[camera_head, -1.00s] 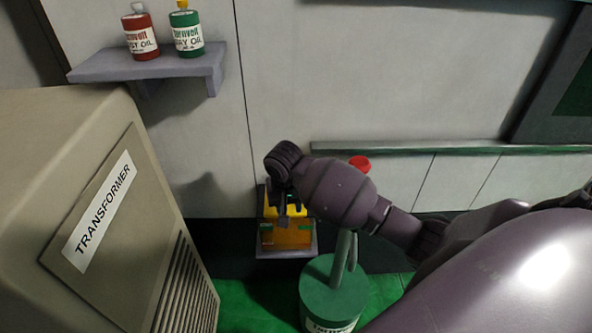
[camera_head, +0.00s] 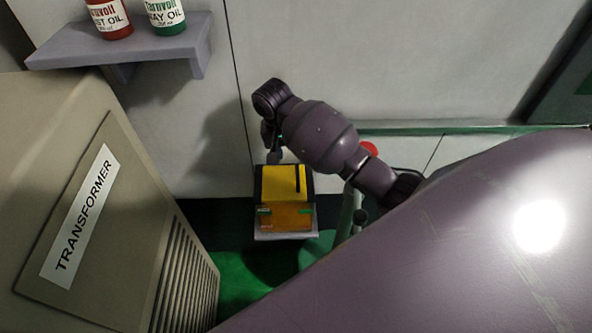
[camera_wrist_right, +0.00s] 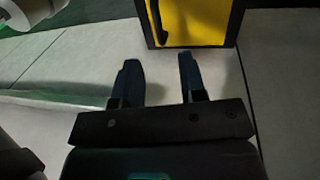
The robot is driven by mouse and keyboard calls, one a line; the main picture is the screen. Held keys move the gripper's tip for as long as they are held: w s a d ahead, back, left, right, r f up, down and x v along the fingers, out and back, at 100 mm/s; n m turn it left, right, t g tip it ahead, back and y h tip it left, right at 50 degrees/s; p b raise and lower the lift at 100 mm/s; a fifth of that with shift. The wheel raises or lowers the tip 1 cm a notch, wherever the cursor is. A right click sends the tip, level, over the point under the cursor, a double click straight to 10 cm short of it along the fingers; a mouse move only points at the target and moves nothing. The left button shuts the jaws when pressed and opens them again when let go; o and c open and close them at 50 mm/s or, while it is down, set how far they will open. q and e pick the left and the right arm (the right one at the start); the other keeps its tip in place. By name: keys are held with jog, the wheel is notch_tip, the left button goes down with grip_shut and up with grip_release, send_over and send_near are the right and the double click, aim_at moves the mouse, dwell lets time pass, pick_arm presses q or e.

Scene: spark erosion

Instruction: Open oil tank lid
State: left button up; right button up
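The oil tank appears to be the small box (camera_head: 286,217) on the floor by the wall, with an orange front and green marks. Its yellow lid (camera_head: 279,184) has black side edges and a black bar-shaped handle (camera_head: 297,178). I cannot tell whether the lid lies flat or is tilted up. My right gripper (camera_head: 273,148) is just behind and above the lid's far edge, apart from it. In the right wrist view my right gripper (camera_wrist_right: 158,70) is open, with nothing between its fingers; the yellow lid (camera_wrist_right: 198,22) and handle lie beyond the fingertips. My left gripper is not in view.
A beige transformer cabinet (camera_head: 150,215) stands at the left. A shelf (camera_head: 120,50) with a red bottle (camera_head: 108,18) and a green bottle (camera_head: 165,16) is above it. The wall is close behind the box.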

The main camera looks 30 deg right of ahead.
aim_at(297, 175)
jog(key=shift+s+d+f, duration=0.2)
jog(key=shift+d+f, duration=0.1)
jog(key=shift+f, duration=1.2)
jog(key=shift+s+d+f, duration=0.25)
jog(key=shift+f, duration=1.2)
jog(key=shift+s+d+f, duration=0.2)
jog(key=shift+d+f, duration=0.1)
jog(key=shift+f, duration=1.2)
grip_shut()
